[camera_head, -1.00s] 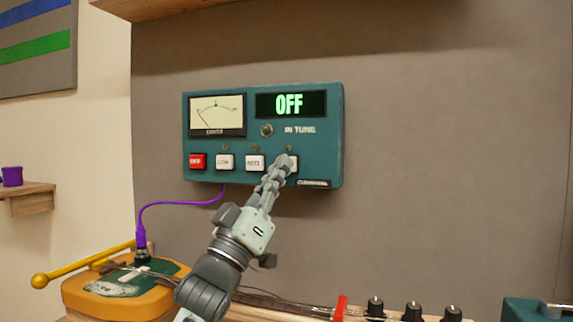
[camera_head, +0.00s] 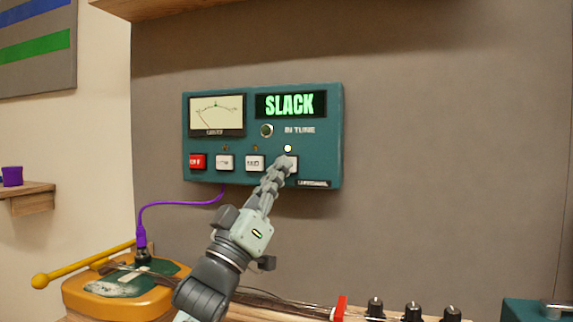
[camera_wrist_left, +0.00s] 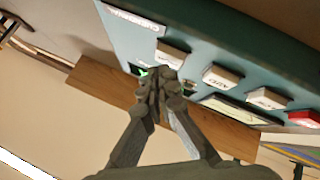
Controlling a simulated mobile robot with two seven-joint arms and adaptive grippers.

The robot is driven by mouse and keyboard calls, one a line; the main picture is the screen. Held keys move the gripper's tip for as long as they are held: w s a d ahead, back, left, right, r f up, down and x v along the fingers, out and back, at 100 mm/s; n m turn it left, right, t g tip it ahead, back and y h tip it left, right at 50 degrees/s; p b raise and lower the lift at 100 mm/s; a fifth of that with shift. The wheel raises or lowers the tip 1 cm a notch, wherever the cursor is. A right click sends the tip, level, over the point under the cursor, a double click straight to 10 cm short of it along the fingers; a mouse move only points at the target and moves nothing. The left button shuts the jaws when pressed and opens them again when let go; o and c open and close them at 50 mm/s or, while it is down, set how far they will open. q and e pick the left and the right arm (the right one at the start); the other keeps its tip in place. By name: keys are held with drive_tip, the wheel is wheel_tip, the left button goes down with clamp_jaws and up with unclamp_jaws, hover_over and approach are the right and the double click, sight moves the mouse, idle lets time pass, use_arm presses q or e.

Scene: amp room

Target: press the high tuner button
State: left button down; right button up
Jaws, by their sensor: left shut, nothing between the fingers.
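The teal tuner box (camera_head: 335,135) is on the grey wall, with a needle meter at its upper left and a display (camera_head: 290,104) reading "SLACK". Along its lower part are a red off button (camera_head: 198,161), two white buttons (camera_head: 225,162) (camera_head: 255,163), and a rightmost white button (camera_head: 294,166), partly hidden by my fingers. The small lamp (camera_head: 288,149) above the rightmost button is lit. My left gripper (camera_head: 284,161) is shut and empty, its fingertips at the rightmost button. In the left wrist view its fingertips (camera_wrist_left: 160,76) overlap the area beside the end white button (camera_wrist_left: 172,52); contact is unclear.
A purple cable (camera_head: 180,204) runs from the box to a yellow-orange instrument body (camera_head: 90,298) below. A yellow rod (camera_head: 70,270) lies across it. Black knobs (camera_head: 413,311) line the lower right. A wooden shelf (camera_head: 30,199) is at left. The wall right of the box is clear.

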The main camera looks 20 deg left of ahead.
use_arm(q)
drive_tip(key=shift+s, duration=0.35)
drive_tip(key=shift+s+a+p, duration=0.1)
drive_tip(key=shift+s+p, duration=0.2)
drive_tip(key=shift+s, duration=2.2)
